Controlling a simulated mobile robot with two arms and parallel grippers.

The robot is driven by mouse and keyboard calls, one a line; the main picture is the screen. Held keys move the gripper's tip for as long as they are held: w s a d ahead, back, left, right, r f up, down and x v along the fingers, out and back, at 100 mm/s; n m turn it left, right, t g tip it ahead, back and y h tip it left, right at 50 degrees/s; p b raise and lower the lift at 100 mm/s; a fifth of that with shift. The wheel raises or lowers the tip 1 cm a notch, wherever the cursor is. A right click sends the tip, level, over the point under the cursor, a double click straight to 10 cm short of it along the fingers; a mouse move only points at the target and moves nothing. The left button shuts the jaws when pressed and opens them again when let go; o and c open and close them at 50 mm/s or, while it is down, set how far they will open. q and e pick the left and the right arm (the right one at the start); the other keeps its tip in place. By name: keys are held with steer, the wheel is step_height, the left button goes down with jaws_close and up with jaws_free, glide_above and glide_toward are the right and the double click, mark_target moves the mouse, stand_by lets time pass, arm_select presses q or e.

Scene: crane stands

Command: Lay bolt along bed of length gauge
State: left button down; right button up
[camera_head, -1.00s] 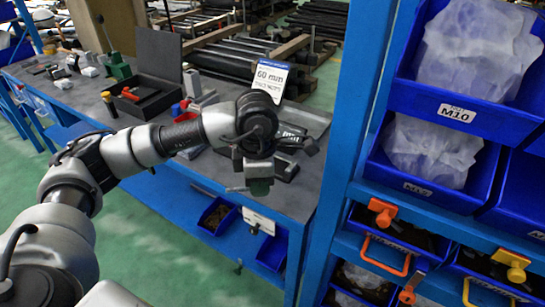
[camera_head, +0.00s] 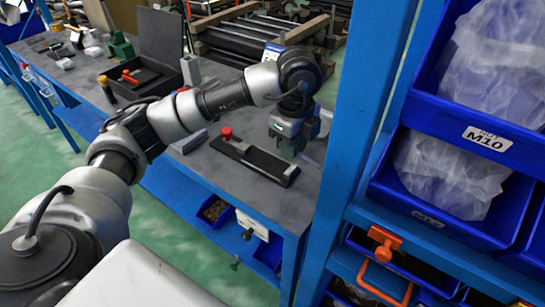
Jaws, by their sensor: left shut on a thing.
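The length gauge (camera_head: 262,162) is a long dark bed with a red knob (camera_head: 226,132) at its left end. It lies on the grey workbench near the front edge. My left gripper (camera_head: 288,150) points down just behind the right part of the gauge bed. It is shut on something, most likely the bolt. The bolt itself is hidden or too small to make out between the fingers. I cannot tell whether the gripper touches the gauge. My right gripper is not in view.
A blue rack post (camera_head: 366,110) and blue bins, one labelled M10 (camera_head: 487,138), stand close on the right. An open black case (camera_head: 150,75) with red-handled items sits further left on the workbench (camera_head: 245,190). Small bins hang under the bench front.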

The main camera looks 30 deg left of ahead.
arm_select(q)
steer(key=shift+w+n, duration=0.15)
steer(key=shift+n, duration=0.25)
steer(key=shift+w+a, duration=0.1)
steer(key=shift+a, duration=0.15)
steer(key=p, duration=0.2)
glide_above(261, 159)
step_height(261, 159, down, 6)
steer(key=shift+f, duration=0.45)
step_height(261, 159, down, 3)
steer(key=shift+f+p, duration=0.15)
steer(key=shift+p, duration=0.4)
steer(key=shift+f, duration=0.35)
